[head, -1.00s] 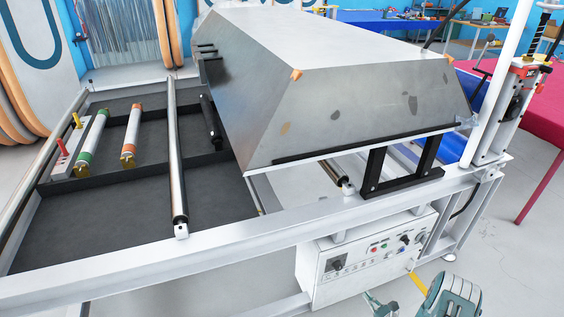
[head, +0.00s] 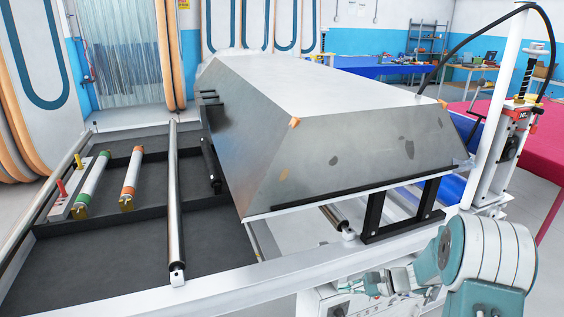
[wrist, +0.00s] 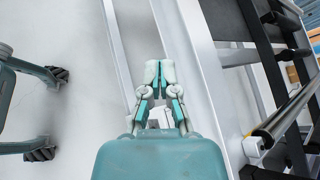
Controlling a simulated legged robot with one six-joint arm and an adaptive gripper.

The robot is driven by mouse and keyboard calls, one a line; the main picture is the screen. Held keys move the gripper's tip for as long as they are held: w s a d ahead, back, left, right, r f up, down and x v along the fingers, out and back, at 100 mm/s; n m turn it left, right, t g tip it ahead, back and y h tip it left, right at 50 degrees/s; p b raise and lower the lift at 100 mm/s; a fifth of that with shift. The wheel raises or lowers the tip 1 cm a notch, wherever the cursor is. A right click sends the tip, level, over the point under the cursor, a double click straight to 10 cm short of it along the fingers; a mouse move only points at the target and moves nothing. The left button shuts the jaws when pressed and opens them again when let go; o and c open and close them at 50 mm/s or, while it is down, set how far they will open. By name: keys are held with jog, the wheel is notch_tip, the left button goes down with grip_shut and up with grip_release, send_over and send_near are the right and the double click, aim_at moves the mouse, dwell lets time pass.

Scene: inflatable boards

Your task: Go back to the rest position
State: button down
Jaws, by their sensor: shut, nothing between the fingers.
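My gripper (wrist: 160,78) shows in the wrist view with its two fingers together and nothing between them. It is over the pale floor, beside the white frame rail (wrist: 190,75) of the machine. In the head view my arm is at the lower right, in front of the white control box (head: 330,304). It hides most of that box, and the fingers are too unclear there to make out.
The large grey metal hood (head: 340,150) stands on the frame, with a black bracket (head: 400,222) under its near edge. A steel roller (head: 174,200) crosses the dark tray (head: 110,240). Two capped tubes, one of them orange-banded (head: 130,178), lie in the tray. A red table (head: 535,155) stands at right.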

jog(key=s+r+n+t+h, duration=0.1)
jog(key=s+r+n+h, duration=0.5)
jog(key=s+r, duration=0.4)
jog(key=s+a+r+n+t+h, duration=0.1)
jog(key=s+r+n+h, duration=0.6)
jog(key=s, duration=0.9)
notch_tip(320, 180, up, 4)
jog(key=shift+a+f+n+t, duration=0.1)
jog(key=shift+a+n+t, duration=0.1)
jog(key=shift+n+t, duration=0.15)
jog(key=shift+d, duration=0.1)
